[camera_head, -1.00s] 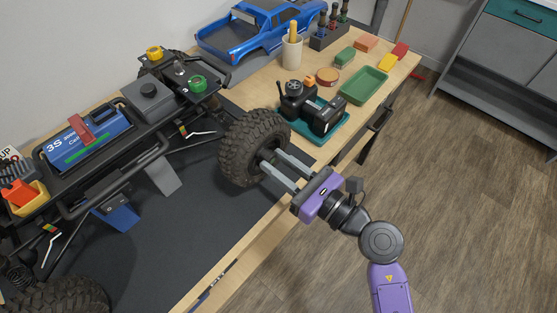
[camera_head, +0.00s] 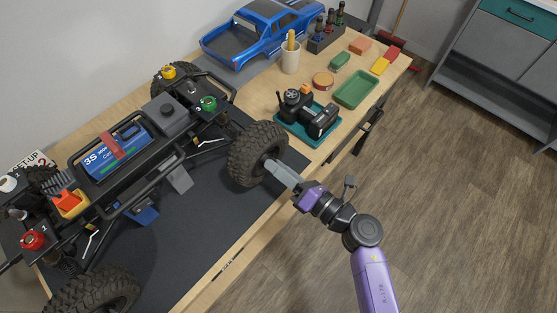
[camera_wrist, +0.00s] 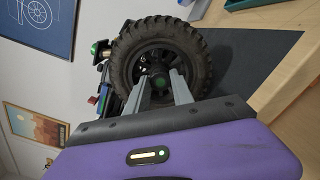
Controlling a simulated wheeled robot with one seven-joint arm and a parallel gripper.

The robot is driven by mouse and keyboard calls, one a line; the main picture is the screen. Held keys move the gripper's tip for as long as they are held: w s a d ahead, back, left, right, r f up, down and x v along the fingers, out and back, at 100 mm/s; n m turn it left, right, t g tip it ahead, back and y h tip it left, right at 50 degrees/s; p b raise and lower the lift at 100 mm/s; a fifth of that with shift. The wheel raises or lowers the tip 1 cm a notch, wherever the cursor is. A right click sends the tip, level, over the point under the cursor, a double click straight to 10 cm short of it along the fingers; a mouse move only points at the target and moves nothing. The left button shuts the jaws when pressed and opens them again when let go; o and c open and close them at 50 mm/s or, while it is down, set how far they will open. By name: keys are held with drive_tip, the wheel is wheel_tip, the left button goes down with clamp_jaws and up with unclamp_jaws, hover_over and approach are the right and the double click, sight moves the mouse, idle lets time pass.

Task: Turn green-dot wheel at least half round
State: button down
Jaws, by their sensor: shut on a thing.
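The knobbly black wheel (camera_head: 256,153) stands at the front right corner of the crawler chassis, over the dark mat. In the wrist view the same wheel (camera_wrist: 161,62) shows face on, with a dark green spot at its hub (camera_wrist: 160,81). My gripper (camera_head: 272,167) reaches in from the right, its grey fingers at the middle of the wheel. In the wrist view my gripper (camera_wrist: 160,83) has one finger on each side of the hub and is shut on it. The fingers look turned about their axis in the head view. The exact contact is hard to see.
A teal tray (camera_head: 287,128) with a black transmitter stands just behind the wheel. The table's front edge runs below my arm; open floor lies right.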

drive_tip(key=shift+m+p, duration=2.6)
drive_tip(key=shift+m, duration=1.2)
drive_tip(key=shift+f, duration=0.1)
drive_tip(key=c, duration=1.1)
unclamp_jaws()
drive_tip(key=v, duration=0.7)
drive_tip(key=shift+s+d+b, duration=0.2)
drive_tip(key=shift+d+b, duration=0.2)
drive_tip(key=shift+b, duration=0.05)
